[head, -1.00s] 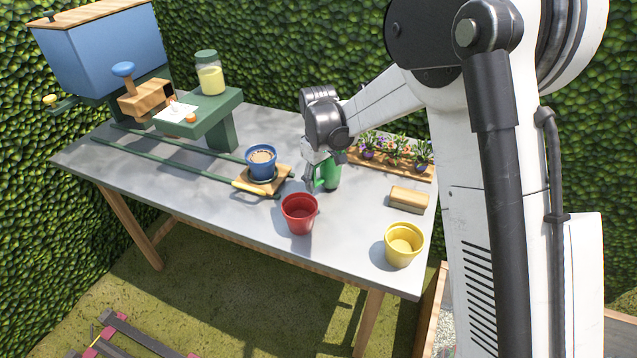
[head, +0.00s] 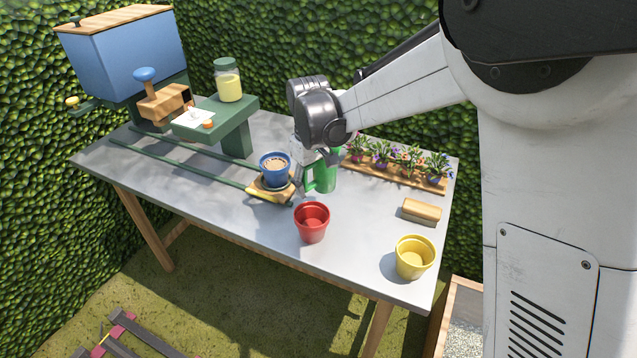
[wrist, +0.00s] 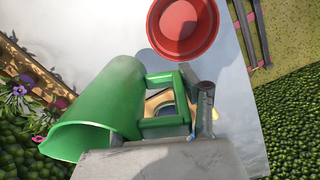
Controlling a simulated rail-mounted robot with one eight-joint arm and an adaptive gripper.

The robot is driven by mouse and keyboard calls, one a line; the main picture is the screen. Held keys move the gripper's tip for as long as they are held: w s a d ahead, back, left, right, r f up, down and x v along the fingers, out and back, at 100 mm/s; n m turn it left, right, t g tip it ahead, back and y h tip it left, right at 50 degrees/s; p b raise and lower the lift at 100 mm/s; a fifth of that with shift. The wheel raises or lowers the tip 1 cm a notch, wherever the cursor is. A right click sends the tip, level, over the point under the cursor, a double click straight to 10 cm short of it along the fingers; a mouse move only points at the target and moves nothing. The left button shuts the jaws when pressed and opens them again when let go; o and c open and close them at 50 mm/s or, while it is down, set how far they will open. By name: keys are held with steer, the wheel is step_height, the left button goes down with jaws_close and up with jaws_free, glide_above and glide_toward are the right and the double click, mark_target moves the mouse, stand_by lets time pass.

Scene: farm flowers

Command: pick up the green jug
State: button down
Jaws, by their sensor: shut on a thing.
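The green jug (head: 325,178) is on or just above the grey table, partly hidden behind my gripper in the head view. In the wrist view the jug (wrist: 110,105) fills the left middle, its square handle (wrist: 165,103) pointing right. My gripper (head: 308,180) is shut on the jug at its handle side. In the wrist view a finger (wrist: 204,108) stands at the handle's right edge. I cannot tell whether the jug's base touches the table.
A red pot (head: 312,222) stands in front of the jug, and a yellow pot (head: 414,258) is at the front right. A blue pot (head: 274,168) with soil sits on a wooden carriage to the left. A flower tray (head: 392,174) and a tan block (head: 422,210) are to the right.

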steer(key=shift+s+a+r, duration=0.6)
steer(key=shift+s+a, duration=0.05)
steer(key=shift+s, duration=0.1)
steer(key=shift+s+a+r, duration=0.6)
steer(key=shift+s, duration=0.15)
stand_by(2.2)
